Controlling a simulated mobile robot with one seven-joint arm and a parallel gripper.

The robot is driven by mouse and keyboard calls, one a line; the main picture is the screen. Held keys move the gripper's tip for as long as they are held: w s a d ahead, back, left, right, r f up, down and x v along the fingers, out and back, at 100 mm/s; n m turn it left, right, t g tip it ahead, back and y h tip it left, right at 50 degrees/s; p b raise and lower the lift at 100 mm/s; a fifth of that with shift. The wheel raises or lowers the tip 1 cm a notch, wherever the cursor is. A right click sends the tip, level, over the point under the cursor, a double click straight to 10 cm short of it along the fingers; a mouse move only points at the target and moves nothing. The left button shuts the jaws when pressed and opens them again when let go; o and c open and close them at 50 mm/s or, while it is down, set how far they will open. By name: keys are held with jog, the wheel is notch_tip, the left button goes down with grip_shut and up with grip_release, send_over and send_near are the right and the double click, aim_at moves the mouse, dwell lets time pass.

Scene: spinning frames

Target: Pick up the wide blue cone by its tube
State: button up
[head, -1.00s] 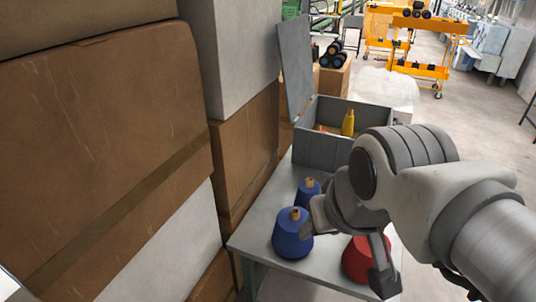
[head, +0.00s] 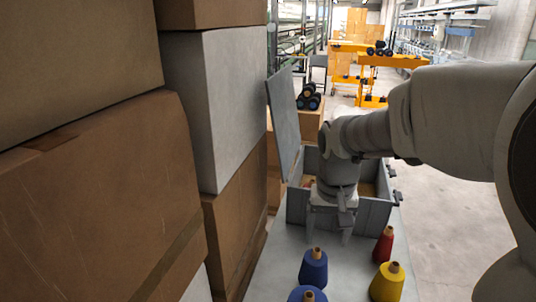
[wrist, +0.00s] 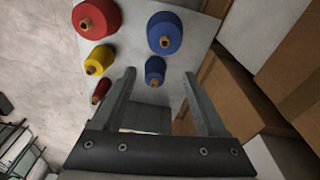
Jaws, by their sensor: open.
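The wide blue cone (head: 307,296) is cut off by the bottom edge of the head view; its brown tube top shows. In the wrist view it (wrist: 168,28) stands upright with its tube, beyond the narrower blue cone (wrist: 155,67). That narrower cone (head: 313,272) stands behind it in the head view. My gripper (head: 330,236) points down in front of the grey crate, farther back than both blue cones. Its two fingers are spread and empty; they also show in the wrist view (wrist: 158,74). It touches neither blue cone.
A yellow cone (head: 387,284) and a narrow red cone (head: 383,246) stand at the table's right. A wide red cone (wrist: 100,18) shows in the wrist view. The open grey crate (head: 372,214) is at the back. Stacked boxes (head: 235,225) line the left side.

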jog(key=w+f+m+g+p, duration=0.2)
jog(key=w+f+g, duration=0.1)
jog(key=w+f, duration=0.6)
send_over(309, 294)
jog(key=w, duration=0.1)
jog(key=shift+y, duration=0.4)
notch_tip(309, 294, down, 13)
jog(key=shift+d, duration=0.15)
jog(key=shift+s+f+p, duration=0.2)
jog(key=shift+s+f, duration=0.05)
jog(key=shift+f, duration=1.1)
jog(key=shift+s+f+p, duration=0.2)
jog(key=shift+f, duration=1.1)
grip_shut()
jog(key=shift+w+r, duration=0.1)
jog(key=shift+r, duration=0.05)
